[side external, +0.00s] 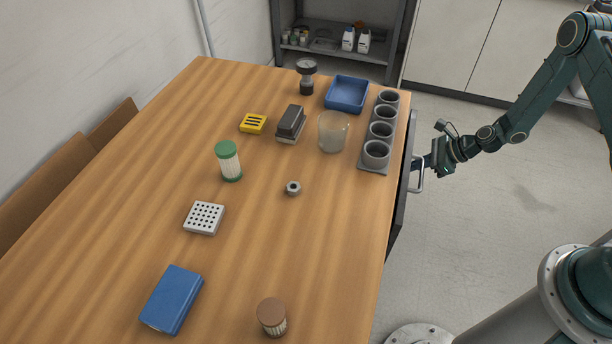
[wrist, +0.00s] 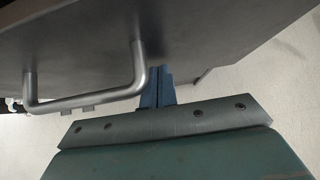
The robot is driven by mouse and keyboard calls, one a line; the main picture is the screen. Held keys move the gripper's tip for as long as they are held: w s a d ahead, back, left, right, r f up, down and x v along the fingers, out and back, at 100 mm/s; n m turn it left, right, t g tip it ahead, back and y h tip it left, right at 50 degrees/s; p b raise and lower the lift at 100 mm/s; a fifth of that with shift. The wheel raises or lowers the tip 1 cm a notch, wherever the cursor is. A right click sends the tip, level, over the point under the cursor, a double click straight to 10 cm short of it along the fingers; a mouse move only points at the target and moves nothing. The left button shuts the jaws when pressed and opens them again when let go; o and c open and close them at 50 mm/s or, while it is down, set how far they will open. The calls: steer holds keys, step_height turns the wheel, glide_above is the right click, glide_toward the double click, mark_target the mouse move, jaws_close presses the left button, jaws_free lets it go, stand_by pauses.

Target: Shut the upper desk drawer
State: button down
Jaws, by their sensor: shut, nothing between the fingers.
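The upper drawer's grey front (side external: 408,150) shows at the right edge of the wooden desk (side external: 335,255), just outside the top. The frames do not show clearly how far out it stands. Its bar handle (side external: 418,177) is on the outer face. The wrist view shows the grey front (wrist: 90,50) filling the top and the handle (wrist: 85,101) to the left of my fingers. My gripper (side external: 424,161) is at the drawer front, beside the handle. Its blue fingers (wrist: 157,88) are together and empty, pointing at the front. I cannot tell whether they touch it.
On the desk near the drawer are a grey holder with several cups (side external: 372,168), a clear beaker (side external: 333,132) and a blue tray (side external: 347,94). A green-capped jar (side external: 229,161) and brown-capped jar (side external: 272,316) stand farther off. The floor (side external: 480,220) beside the desk is clear.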

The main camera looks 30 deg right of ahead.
steer(key=shift+w+a, duration=1.8)
steer(key=shift+d, duration=0.1)
steer(key=s+d+r, duration=0.7)
steer(key=s+d, duration=0.1)
steer(key=shift+s+d, duration=0.15)
steer(key=shift+s, duration=0.05)
